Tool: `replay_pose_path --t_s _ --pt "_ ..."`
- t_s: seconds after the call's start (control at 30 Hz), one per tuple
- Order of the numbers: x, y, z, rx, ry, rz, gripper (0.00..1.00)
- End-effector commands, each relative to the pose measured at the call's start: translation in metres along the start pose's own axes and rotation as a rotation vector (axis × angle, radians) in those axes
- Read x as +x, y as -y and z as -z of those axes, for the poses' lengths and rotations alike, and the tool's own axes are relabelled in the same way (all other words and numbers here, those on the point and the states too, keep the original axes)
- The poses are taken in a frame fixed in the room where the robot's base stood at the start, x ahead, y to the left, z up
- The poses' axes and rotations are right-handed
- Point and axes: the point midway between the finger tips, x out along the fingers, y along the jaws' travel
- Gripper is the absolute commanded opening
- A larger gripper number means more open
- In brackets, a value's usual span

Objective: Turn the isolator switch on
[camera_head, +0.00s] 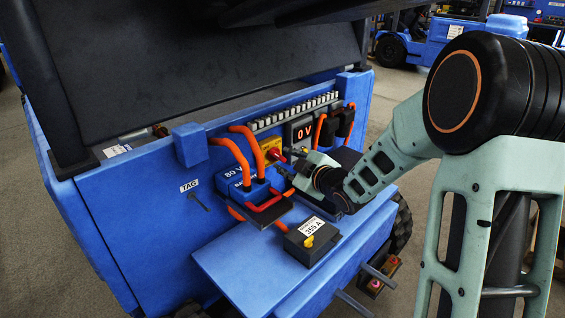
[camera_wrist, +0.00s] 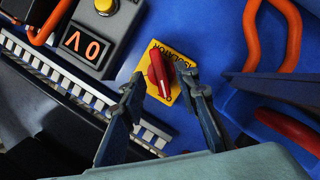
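The isolator switch has a red knob (camera_wrist: 160,75) with a white line, on a yellow plate (camera_wrist: 155,53) lettered as an isolator. In the head view the red knob (camera_head: 273,154) and yellow plate (camera_head: 268,146) show on the blue panel, left of my gripper. My gripper (camera_wrist: 159,87) is open and empty. In the wrist view its two fingertips lie on either side of the knob, with a gap to each. I cannot tell how far the tips are from the panel.
A display (camera_head: 304,132) reading 0 V is beside the switch. An 80 V blue connector (camera_head: 248,185) with orange cables (camera_head: 233,152) and a red handle (camera_head: 268,202) is at left. A dark box labelled 355 A (camera_head: 311,240) sits on the blue shelf (camera_head: 240,265).

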Motion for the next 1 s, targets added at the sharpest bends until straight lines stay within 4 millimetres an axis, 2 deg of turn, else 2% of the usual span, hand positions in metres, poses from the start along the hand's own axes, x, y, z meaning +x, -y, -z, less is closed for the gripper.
replay_pose_path --t_s 0.1,0.2,0.5,0.53,0.8,1.0 --pt "0.015 0.001 -0.001 0.0 -0.001 0.001 0.29" --pt "0.021 0.001 0.0 -0.001 0.0 0.001 0.29" --pt "0.024 0.0 0.0 -0.001 0.001 0.0 0.29" --pt "0.024 0.0 0.0 -0.001 0.001 0.0 0.28" --pt "0.023 -0.001 0.0 -0.001 0.001 0.0 0.0" --pt "0.023 -0.001 0.0 0.001 0.001 0.001 0.0"
